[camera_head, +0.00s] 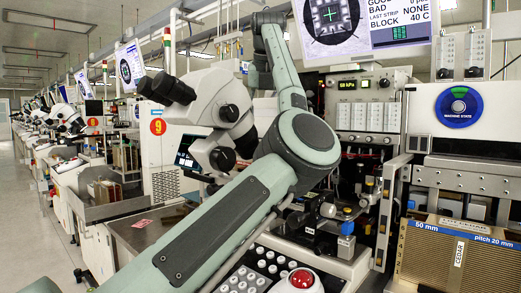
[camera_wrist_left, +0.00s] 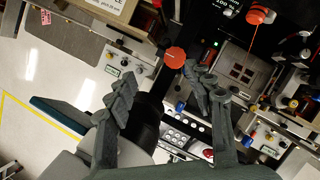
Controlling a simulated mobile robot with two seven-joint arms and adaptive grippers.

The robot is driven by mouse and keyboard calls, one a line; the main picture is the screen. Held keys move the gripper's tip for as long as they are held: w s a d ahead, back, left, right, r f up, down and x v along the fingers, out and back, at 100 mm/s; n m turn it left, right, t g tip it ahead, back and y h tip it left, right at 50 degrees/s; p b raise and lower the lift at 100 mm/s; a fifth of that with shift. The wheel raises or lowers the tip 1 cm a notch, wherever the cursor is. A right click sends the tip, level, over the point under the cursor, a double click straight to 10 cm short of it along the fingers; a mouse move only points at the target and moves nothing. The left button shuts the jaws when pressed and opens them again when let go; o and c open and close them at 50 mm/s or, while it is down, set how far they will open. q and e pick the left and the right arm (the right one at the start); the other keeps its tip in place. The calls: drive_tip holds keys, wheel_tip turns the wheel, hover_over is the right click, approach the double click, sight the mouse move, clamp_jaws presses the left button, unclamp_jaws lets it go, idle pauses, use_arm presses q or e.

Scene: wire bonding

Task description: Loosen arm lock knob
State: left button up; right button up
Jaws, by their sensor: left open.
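In the left wrist view, a round orange-red knob (camera_wrist_left: 175,57) sits on dark equipment, just beyond and between my left fingertips, nearer the right one. I cannot tell for certain whether it is the arm lock knob. My left gripper (camera_wrist_left: 158,76) is open with nothing between its fingers, and no contact with the knob shows. A second orange-red knob (camera_wrist_left: 262,14) is at the top right of that view. In the head view, my left arm crosses in front of the microscope (camera_head: 215,108), and its gripper cannot be made out. My right gripper is not in view.
A keypad panel with a red ball (camera_head: 301,278) lies below my arm. A monitor (camera_head: 365,22) hangs above. A ribbed magazine (camera_head: 460,258) stands at the right. The bonder's small stages crowd the space behind my elbow. Floor is open at the far left.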

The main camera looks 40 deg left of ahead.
use_arm(q)
drive_tip(key=shift+m+h, duration=0.4)
drive_tip(key=x, duration=0.2)
drive_tip(key=d+x, duration=0.1)
drive_tip(key=x, duration=0.5)
drive_tip(key=shift+w+d, duration=0.2)
drive_tip(key=shift+d, duration=0.2)
drive_tip(key=c, duration=1.2)
